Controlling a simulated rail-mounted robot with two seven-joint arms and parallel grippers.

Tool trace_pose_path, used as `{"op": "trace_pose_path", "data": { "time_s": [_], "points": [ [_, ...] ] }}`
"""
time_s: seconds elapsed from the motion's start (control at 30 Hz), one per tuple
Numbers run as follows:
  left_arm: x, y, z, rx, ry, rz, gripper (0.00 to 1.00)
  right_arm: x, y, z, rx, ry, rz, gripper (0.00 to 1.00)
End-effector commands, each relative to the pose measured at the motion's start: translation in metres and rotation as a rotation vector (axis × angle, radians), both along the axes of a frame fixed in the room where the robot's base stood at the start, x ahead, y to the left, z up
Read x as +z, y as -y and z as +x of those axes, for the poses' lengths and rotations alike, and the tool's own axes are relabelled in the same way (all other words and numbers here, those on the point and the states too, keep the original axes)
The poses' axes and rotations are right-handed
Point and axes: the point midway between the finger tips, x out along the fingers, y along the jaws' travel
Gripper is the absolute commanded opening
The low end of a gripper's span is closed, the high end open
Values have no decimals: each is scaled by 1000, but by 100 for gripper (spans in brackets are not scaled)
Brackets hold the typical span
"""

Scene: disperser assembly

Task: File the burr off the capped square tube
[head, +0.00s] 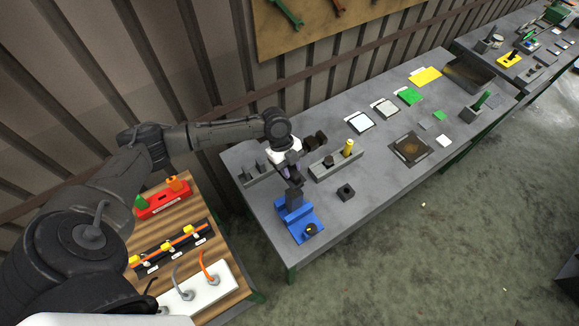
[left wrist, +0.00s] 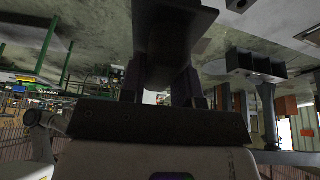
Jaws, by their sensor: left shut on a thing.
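My left gripper (head: 291,180) reaches down over the blue vise (head: 303,224) at the near left end of the grey bench. In the left wrist view its fingers (left wrist: 160,85) are shut on a dark piece (left wrist: 161,58), which widens into a dark block at the top of that view. A dark square tube (head: 294,196) stands upright at the vise, just below the fingers. I cannot tell whether the vise clamps it, and the burr is too small to make out. A yellow-handled tool (head: 348,147) stands in a grey holder (head: 322,172). My right gripper is not in view.
A small dark block with a hole (head: 346,192) lies right of the vise. A grey rack with dark pegs (head: 256,176) stands left of my gripper. Pads and plates lie farther right. A wooden table with a red holder (head: 163,202) is at the left. The bench's front edge is clear.

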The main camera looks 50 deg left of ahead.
Motion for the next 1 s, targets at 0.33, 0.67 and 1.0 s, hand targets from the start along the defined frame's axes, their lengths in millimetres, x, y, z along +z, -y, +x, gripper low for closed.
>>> {"op": "trace_pose_path", "data": {
  "time_s": [0.33, 0.67, 1.0],
  "points": [
    [-36, 1, 1, 0, 2, 0, 4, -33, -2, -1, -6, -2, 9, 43],
    [-69, 2, 2, -2, 1, 0, 4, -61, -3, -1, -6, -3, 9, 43],
    [-70, 31, -2, -5, 0, -2, 0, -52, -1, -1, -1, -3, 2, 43]
  ]
}}
